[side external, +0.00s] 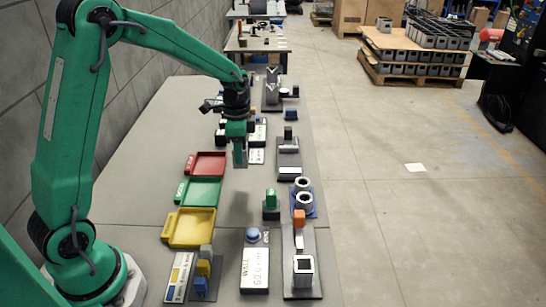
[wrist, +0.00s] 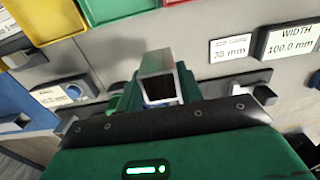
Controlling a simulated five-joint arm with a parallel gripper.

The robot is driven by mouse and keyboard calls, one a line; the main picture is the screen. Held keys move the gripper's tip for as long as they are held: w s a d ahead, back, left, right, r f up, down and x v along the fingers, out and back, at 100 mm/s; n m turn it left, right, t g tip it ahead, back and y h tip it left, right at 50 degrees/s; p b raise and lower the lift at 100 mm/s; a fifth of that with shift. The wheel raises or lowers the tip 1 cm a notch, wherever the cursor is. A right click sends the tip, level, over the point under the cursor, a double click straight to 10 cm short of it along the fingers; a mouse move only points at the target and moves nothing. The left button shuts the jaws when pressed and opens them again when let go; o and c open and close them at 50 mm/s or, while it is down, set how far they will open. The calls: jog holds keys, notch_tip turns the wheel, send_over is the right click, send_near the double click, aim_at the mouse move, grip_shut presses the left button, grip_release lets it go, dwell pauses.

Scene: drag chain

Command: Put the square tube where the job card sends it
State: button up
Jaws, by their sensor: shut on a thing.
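My gripper (side external: 238,158) is shut on the square tube (wrist: 158,72). In the wrist view the tube is a grey, hollow square section, its open end facing the camera, between the jaws. In the side view the jaws point down over the table, right of the red tray, and mostly hide the tube. The white job card (wrist: 230,47) lies ahead of the tube; its small print is hard to read. The card also shows in the side view (side external: 256,156). The red tray (side external: 207,163), green tray (side external: 198,192) and yellow tray (side external: 189,228) stand in a row, seemingly empty.
A width display (wrist: 290,38) reads 100.0 mm. A wall display (side external: 254,270) stands at the front. A striped card (side external: 179,276) lies beside coloured blocks (side external: 204,268). Fixtures with tubes (side external: 304,268) line the right edge. The table's left side is clear.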

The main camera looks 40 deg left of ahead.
jog(key=shift+f, duration=1.65)
jog(key=shift+f, duration=2.15)
dwell(1.4)
dwell(0.5)
jog(key=o, duration=1.3)
jog(key=shift+o, duration=0.2)
notch_tip(320, 180, up, 8)
